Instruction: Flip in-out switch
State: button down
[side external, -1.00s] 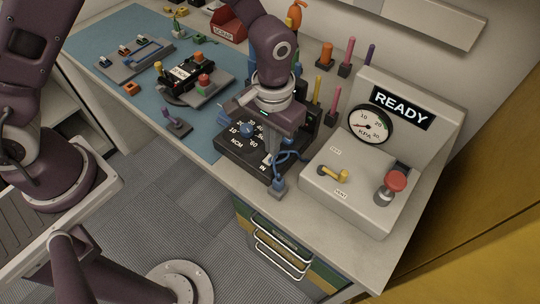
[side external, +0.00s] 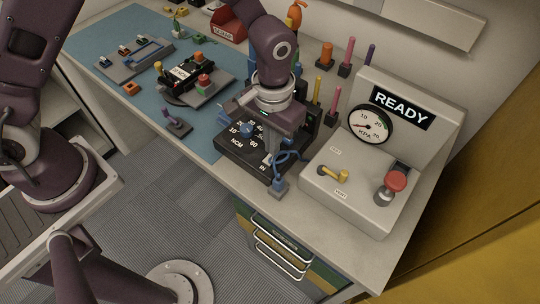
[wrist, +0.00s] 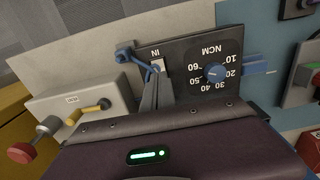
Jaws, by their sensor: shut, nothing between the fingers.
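The black box (side external: 228,148) stands on the bench, with a blue pointer knob (side external: 247,130) on a numbered dial marked NCM and an IN label beside the switch. It also shows in the wrist view (wrist: 190,50). A small pale switch (wrist: 158,66) sits next to the IN label. My gripper (wrist: 157,82) is shut and empty, pointing down at the switch end of the box. Its tips are at or very near the switch; I cannot tell whether they touch. In the side view my gripper (side external: 270,155) hides most of the switch.
A grey panel (side external: 335,200) with a yellow lever (side external: 335,175), red knob (side external: 396,181) and gauge (side external: 370,125) stands to the right. A blue mat (side external: 120,40) with other devices lies to the left.

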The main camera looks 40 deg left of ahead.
jog(key=shift+f, duration=0.9)
dwell(0.3)
jog(key=shift+r, duration=3.55)
jog(key=s+a+r+t, duration=0.1)
jog(key=s+a+r, duration=0.2)
jog(key=a+r, duration=0.35)
jog(key=s+a+r+t, duration=0.2)
jog(key=s+a+r, duration=0.1)
jog(key=r, duration=0.6)
jog(key=s+a+r+t, duration=0.2)
jog(key=s+a, duration=0.4)
jog(key=s, duration=0.6)
jog(key=shift+a+r+t, duration=0.2)
jog(key=shift+r+t, duration=0.1)
jog(key=shift+r, duration=0.45)
